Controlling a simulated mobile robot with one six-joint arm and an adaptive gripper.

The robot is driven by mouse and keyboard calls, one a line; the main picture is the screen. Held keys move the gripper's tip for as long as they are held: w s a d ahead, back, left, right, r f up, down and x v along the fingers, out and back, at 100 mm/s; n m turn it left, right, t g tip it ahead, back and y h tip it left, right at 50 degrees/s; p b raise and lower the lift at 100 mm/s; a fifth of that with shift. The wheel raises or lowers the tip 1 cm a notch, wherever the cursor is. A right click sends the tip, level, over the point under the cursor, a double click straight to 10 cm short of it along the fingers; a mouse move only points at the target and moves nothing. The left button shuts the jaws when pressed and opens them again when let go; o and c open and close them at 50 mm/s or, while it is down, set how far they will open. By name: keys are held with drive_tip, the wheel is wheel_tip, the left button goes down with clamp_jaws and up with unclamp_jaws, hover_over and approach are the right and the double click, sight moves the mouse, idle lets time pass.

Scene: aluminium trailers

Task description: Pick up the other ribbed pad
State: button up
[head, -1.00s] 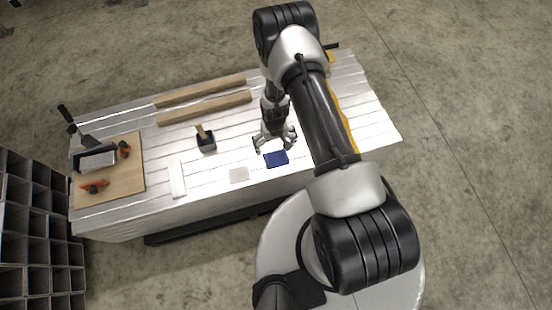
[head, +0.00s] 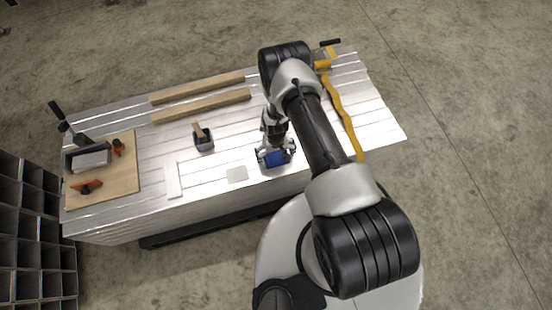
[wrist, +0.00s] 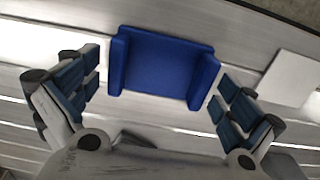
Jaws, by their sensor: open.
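A blue pad (wrist: 165,62) with a raised lip at each end lies on the ribbed silver bed (wrist: 190,145) in the wrist view. No fine ribs can be made out on it. In the head view the blue pad (head: 275,159) is near the front edge, partly covered by my gripper (head: 275,152). My gripper (wrist: 158,88) is open and empty, with one finger beyond each end of the pad. Gaps show between the fingers and the pad. I cannot tell the exact height of the fingertips above the bed.
A pale flat square (head: 237,174) lies left of the pad. Further left are a white strip (head: 172,180), a dark container (head: 203,142) and a wooden board (head: 125,180) with orange-handled tools. Two wooden battens (head: 200,105) lie behind. A yellow strap (head: 341,105) lies right.

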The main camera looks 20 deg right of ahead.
drive_tip(key=c, duration=1)
drive_tip(key=shift+r, duration=0.15)
